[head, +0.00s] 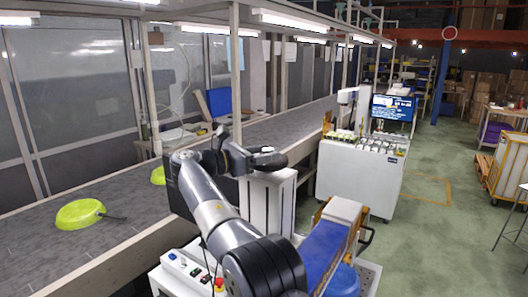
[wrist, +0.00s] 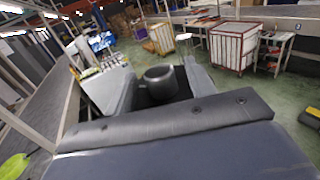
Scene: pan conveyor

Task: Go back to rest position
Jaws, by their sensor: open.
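My arm is folded in the middle of the head view, with my gripper (head: 262,152) at its far end, above a white cabinet-like stand beside the conveyor. My gripper is small and partly hidden by my wrist; it is open, and I see nothing held in it. A yellow-green pan (head: 80,213) with a dark handle lies on the grey conveyor (head: 35,240) at the left. A second yellow-green pan (head: 158,175) is farther along, partly hidden by my arm. A yellow-green edge shows at the lower left of the wrist view (wrist: 14,166).
A white machine cabinet (head: 360,175) with a monitor (head: 393,108) stands right of my arm. A blue surface (head: 325,245) is beside my arm's base. A yellow-framed cart (head: 508,165) stands far right. Green floor between them is open. Posts rise along the conveyor.

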